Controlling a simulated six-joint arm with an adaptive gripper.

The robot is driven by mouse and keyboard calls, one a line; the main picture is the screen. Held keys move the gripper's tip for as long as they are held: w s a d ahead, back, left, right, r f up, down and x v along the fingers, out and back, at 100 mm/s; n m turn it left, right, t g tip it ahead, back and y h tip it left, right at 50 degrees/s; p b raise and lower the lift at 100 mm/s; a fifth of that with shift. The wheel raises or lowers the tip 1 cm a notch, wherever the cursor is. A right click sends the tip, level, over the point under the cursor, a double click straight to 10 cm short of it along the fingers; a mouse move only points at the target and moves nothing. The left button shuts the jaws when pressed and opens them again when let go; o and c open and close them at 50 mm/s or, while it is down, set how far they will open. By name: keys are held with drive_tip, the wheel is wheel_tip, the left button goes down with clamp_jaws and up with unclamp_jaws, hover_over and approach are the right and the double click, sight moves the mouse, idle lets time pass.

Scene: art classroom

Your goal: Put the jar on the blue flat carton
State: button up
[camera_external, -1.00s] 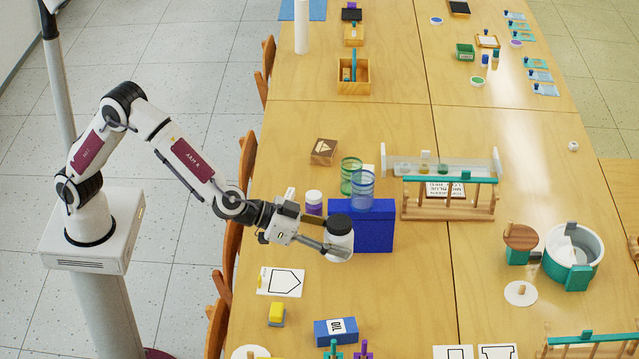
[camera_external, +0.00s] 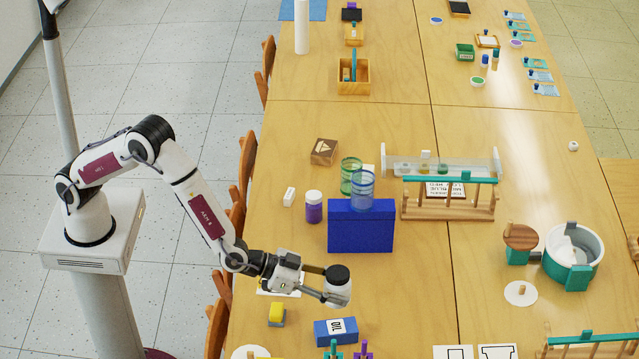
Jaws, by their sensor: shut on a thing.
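The jar (camera_external: 338,290), white with a black lid, is held upright in my gripper (camera_external: 332,285). My gripper is shut on its side. A low blue carton (camera_external: 335,331) with a white label lies flat on the table, just below the jar in the picture. The jar appears to be above the table, but its exact height and whether it is directly over the carton cannot be told. A larger dark blue box (camera_external: 361,228) stands behind the jar.
Blue and green clear cups (camera_external: 362,190) stand at the large box, with a purple jar (camera_external: 314,207) to its left. A yellow-topped block (camera_external: 277,314) sits left of the low carton. Teal and purple items (camera_external: 362,350) stand close in front.

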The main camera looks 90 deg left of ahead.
idle(0.4)
hover_over(336, 327)
drive_tip(key=shift+f, duration=3.05)
drive_tip(key=shift+f, duration=1.9)
drive_tip(key=shift+f, duration=0.15)
drive_tip(key=o, duration=1.4)
